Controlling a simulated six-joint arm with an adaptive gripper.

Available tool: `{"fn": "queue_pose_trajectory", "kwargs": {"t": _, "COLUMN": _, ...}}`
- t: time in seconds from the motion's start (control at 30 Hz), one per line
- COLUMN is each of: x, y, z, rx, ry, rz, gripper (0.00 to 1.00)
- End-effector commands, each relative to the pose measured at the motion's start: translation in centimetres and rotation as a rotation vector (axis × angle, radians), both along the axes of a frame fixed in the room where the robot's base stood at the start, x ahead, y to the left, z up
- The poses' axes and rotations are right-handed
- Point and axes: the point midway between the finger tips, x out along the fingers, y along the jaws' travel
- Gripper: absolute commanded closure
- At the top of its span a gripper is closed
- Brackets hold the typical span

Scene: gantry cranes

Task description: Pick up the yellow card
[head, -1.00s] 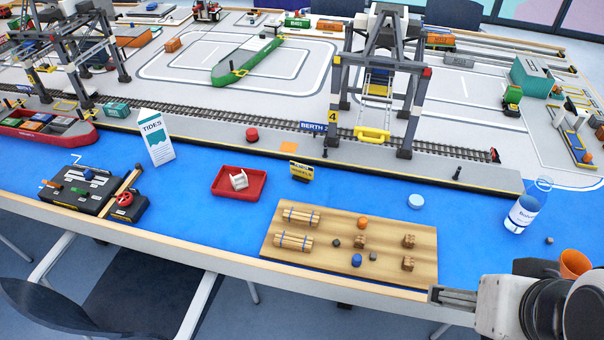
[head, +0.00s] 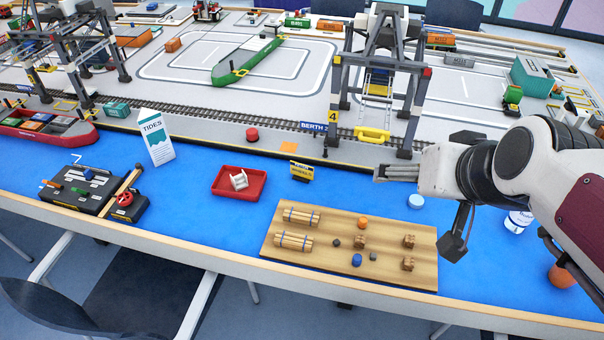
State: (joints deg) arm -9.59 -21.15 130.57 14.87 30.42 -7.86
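A small yellow card (head: 301,172) with a dark band and print stands upright on the blue surface, just in front of the quay edge and right of the red tray. My gripper (head: 379,174) is to the right of the card, clearly apart from it, its fingers pointing left. It is seen from the side, so I cannot tell how far its fingers are apart. I see nothing held at its tips.
A red tray (head: 259,192) with a white piece lies left of the card. A wooden board (head: 333,268) with bundles and small pieces lies in front. A tall crane (head: 337,85) stands behind. A white TIDES carton (head: 157,138) stands further left. Blue surface around the card is clear.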

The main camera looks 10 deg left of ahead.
Motion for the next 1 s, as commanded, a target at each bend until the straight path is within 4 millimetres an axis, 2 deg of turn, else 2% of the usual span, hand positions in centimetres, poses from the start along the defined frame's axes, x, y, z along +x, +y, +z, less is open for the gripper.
{"fn": "queue_pose_trajectory", "kwargs": {"t": 0.1, "x": 2.7, "y": 1.9, "z": 0.3, "rx": 0.027, "ry": -0.026, "rz": 0.015, "gripper": 0.25}}
{"fn": "queue_pose_trajectory", "kwargs": {"t": 0.53, "x": 11.8, "y": 8.6, "z": 0.5, "rx": 0.105, "ry": -0.137, "rz": 0.033, "gripper": 0.25}}
{"fn": "queue_pose_trajectory", "kwargs": {"t": 1.0, "x": 19.9, "y": 15.4, "z": -2.0, "rx": 0.149, "ry": -0.236, "rz": 0.002, "gripper": 0.25}}
